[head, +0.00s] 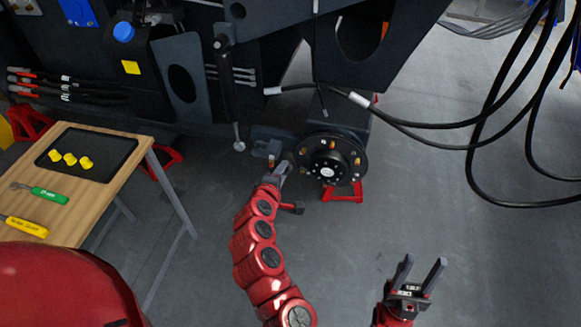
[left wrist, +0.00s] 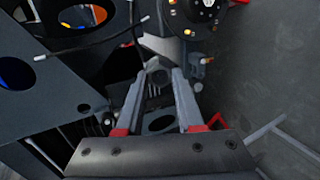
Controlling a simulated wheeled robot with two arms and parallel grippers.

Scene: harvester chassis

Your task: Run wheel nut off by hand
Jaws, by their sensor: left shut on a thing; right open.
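The wheel hub (head: 345,150), a dark round disc with several brass-coloured nuts or studs around its face, sits on the chassis in the middle of the head view. Part of it shows at the top of the left wrist view (left wrist: 190,12). My left gripper (head: 281,168) is just left of the hub's rim. In the left wrist view its fingertips (left wrist: 158,76) close on a small grey piece (left wrist: 155,68), apparently the wheel nut; its contact with a stud is unclear. My right gripper (head: 420,268) is open and empty, low at the right over the floor.
A wooden table (head: 110,188) at the left holds a dark tray with yellow pieces (head: 70,159), a green-handled tool (head: 42,194) and a yellow-handled tool (head: 24,226). A red stand (head: 343,193) is below the hub. Black hoses (head: 440,147) hang at the right.

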